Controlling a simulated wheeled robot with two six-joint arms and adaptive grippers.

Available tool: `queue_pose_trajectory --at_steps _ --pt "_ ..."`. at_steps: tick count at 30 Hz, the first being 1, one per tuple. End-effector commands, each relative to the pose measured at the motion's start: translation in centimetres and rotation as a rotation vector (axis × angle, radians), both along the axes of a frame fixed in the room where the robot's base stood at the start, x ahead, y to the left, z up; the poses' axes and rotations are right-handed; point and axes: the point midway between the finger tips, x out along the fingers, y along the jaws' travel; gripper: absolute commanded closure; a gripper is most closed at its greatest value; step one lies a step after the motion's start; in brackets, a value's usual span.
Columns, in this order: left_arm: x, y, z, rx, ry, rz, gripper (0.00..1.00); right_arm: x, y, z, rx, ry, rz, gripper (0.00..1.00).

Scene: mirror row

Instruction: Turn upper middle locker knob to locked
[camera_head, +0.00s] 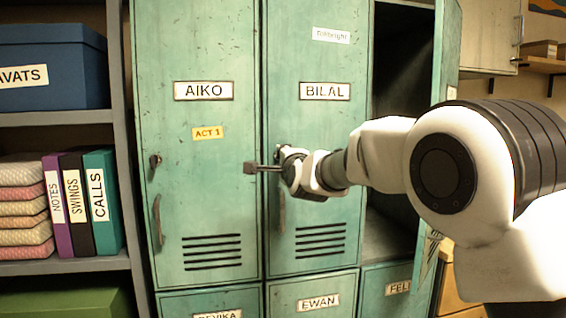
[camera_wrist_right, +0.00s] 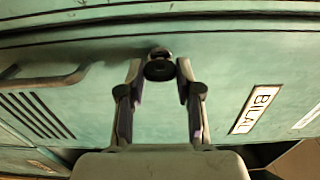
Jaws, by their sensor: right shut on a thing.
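The upper middle locker door (camera_head: 310,110) is green, closed and labelled BILAL (camera_head: 325,91). Its dark round knob (camera_wrist_right: 160,70) sits near the door's left edge, above the handle (camera_head: 281,212). My right gripper (camera_wrist_right: 160,66) has its fingertips on both sides of the knob in the wrist view, shut on it. In the head view my right wrist (camera_head: 308,172) covers most of the knob and the fingers. The knob's lock marking cannot be read. My left gripper is in neither view.
The AIKO locker (camera_head: 200,130) is closed on the left. The right locker's door (camera_head: 447,60) stands open beside my right arm. Lower lockers, including EWAN (camera_head: 318,302), run below. A shelf with a blue box (camera_head: 52,68) and binders stands far left.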

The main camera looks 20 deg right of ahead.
Motion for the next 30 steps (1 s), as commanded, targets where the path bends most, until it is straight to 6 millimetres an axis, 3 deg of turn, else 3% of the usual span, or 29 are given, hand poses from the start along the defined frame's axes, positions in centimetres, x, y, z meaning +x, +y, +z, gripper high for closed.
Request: queue_pose_trajectory --at_steps 8,9,11,22,26,30 --pt "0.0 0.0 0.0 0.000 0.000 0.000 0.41 0.0 0.0 0.0 0.002 0.001 -0.001 1.00" --pt "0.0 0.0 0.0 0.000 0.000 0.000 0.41 0.0 0.0 0.0 0.002 0.001 -0.001 0.59" --pt "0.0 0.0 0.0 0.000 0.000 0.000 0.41 0.0 0.0 0.0 0.002 0.001 -0.001 0.41" --pt "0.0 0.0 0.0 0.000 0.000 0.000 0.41 -0.5 0.1 0.0 -0.001 0.002 0.000 0.41" --pt "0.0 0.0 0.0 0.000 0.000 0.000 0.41 -2.8 0.3 0.1 0.000 0.001 0.000 0.41" --pt "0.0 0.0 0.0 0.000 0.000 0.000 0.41 -6.4 0.6 0.1 -0.001 0.000 -0.001 0.41"
